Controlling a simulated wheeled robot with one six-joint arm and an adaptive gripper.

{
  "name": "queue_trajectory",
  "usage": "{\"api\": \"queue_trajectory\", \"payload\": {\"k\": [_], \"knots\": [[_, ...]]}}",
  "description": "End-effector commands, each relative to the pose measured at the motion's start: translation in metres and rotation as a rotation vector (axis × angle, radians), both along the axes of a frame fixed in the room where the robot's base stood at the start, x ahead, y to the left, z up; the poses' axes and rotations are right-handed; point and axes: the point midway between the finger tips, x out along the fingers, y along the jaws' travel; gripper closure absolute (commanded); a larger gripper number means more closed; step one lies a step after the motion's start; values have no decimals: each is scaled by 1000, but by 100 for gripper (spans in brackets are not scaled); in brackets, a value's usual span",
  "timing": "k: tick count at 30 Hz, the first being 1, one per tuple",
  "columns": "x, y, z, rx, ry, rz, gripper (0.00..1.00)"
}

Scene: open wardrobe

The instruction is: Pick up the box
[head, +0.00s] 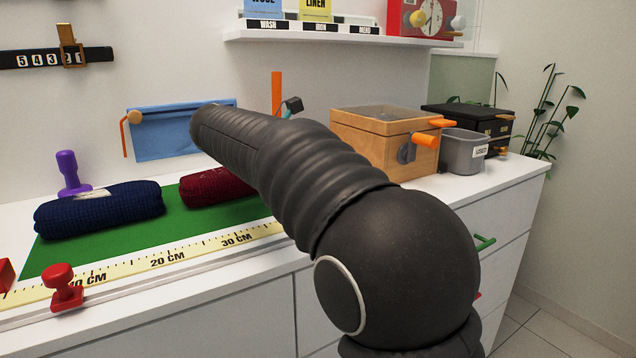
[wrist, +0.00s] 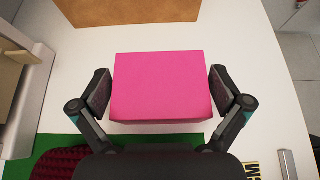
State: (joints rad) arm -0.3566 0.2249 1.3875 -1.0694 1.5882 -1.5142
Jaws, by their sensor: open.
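A pink box (wrist: 160,80) sits on the white counter in the wrist view. My gripper (wrist: 162,94) is open, with one finger pad on the left and one on the right of the box. The pads are very close to the box's sides; I cannot tell whether they touch. In the head view my arm hides the pink box, and only a dark bit of my gripper (head: 291,106) shows past the arm.
A wooden box (head: 372,135) with orange latches, a grey bin (head: 463,152) and a black case (head: 470,122) stand at the right. Navy (head: 100,209) and dark red (head: 216,186) knitted rolls lie on the green mat (head: 150,232). A shelf (head: 300,36) hangs above.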

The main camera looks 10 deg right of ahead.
Motion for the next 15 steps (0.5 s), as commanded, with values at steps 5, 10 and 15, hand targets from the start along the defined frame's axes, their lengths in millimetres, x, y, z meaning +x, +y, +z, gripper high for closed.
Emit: {"api": "queue_trajectory", "payload": {"k": [5, 10, 15], "knots": [[0, 0, 0, 0, 0, 0, 5], [0, 0, 0, 0, 0, 0, 45], [0, 0, 1, 0, 0, 0, 51]]}}
